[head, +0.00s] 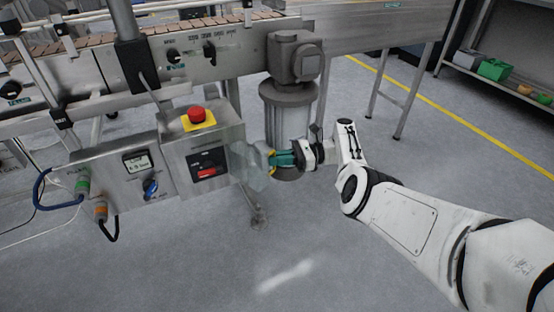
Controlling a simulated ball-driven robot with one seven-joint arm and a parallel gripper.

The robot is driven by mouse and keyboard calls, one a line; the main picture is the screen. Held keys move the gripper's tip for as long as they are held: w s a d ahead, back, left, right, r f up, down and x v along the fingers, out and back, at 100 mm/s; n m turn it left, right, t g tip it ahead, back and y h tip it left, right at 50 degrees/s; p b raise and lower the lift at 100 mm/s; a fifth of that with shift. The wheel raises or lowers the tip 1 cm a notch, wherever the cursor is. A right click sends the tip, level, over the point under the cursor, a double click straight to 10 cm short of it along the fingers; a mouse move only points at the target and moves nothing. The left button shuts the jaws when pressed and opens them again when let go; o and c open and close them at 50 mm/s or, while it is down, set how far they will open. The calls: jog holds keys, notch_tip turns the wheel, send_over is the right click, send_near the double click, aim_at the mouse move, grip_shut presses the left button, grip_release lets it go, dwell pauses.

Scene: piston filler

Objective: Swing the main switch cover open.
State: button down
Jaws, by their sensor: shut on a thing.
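The main switch (207,169), a black panel with a red part, sits on the front of a grey metal box (227,138) left of centre. The clear see-through cover (250,175) stands out from the right side of this box, away from the switch face, so the switch shows uncovered. My gripper (269,156), with green and dark fingers, comes from the right and is shut on the cover at its right edge. The exact contact of the fingertips is too small to see clearly.
A red emergency button (197,114) on a yellow plate tops the box. A panel with a gauge (137,161), blue knob (151,187) and plugged cables adjoins it at left. A grey motor column (290,108) stands close behind my gripper. Open floor (300,240) lies in front.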

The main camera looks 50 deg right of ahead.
jog(key=c, duration=1.2)
grip_release()
jog(key=shift+w+r, duration=0.15)
jog(key=shift+w, duration=0.15)
jog(key=shift+s, duration=0.1)
jog(key=b+v, duration=0.3)
jog(key=v, duration=0.7)
jog(key=shift+s+d+b, duration=0.2)
jog(key=shift+s+b, duration=0.05)
jog(key=shift+b, duration=0.05)
